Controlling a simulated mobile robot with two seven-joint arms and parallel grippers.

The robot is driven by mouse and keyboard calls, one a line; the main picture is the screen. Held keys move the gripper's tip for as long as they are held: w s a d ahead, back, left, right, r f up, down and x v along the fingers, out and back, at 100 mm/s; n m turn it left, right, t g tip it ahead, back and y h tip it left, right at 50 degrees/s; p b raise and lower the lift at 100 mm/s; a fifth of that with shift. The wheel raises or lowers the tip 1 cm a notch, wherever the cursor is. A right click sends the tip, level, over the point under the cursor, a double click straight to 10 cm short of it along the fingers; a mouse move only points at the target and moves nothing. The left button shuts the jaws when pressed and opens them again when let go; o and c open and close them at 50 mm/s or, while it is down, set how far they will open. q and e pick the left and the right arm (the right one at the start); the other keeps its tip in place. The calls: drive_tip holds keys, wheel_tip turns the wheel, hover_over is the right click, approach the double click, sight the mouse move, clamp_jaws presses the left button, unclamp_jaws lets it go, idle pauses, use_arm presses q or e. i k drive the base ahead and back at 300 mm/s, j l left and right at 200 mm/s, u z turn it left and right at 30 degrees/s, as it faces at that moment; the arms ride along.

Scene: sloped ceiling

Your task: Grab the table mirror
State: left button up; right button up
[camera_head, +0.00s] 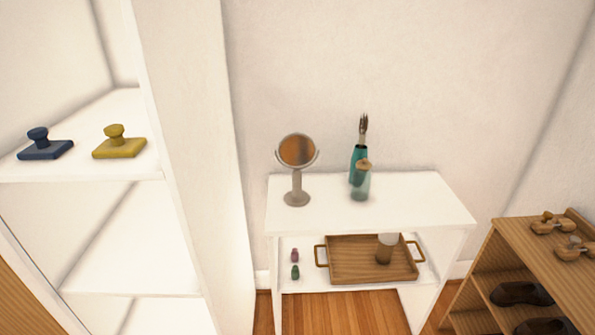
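The table mirror (297,151) stands upright in the head view, on the left part of the top of a white table (420,205). It has a round, brownish mirror face in a light frame, on a thin stem with a round grey-beige base. Nothing touches it. Neither of my grippers shows in this view.
A wooden tray (345,272) lies on the lower shelf. A tall white shelf (185,130) rises at left; a wooden shoe rack (505,250) stands right.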

sight(296, 197)
drive_tip(key=i+l+u, duration=0.1)
drive_tip(key=l, duration=0.25)
drive_tip(key=i+l+u, duration=0.1)
drive_tip(key=i+l, duration=0.15)
drive_tip(key=i+l+u, duration=0.1)
drive_tip(key=l, duration=0.35)
drive_tip(key=i+l+u, duration=0.1)
drive_tip(key=l, duration=0.25)
drive_tip(key=i+l+u, duration=0.1)
drive_tip(key=l, duration=0.3)
drive_tip(key=i, duration=0.05)
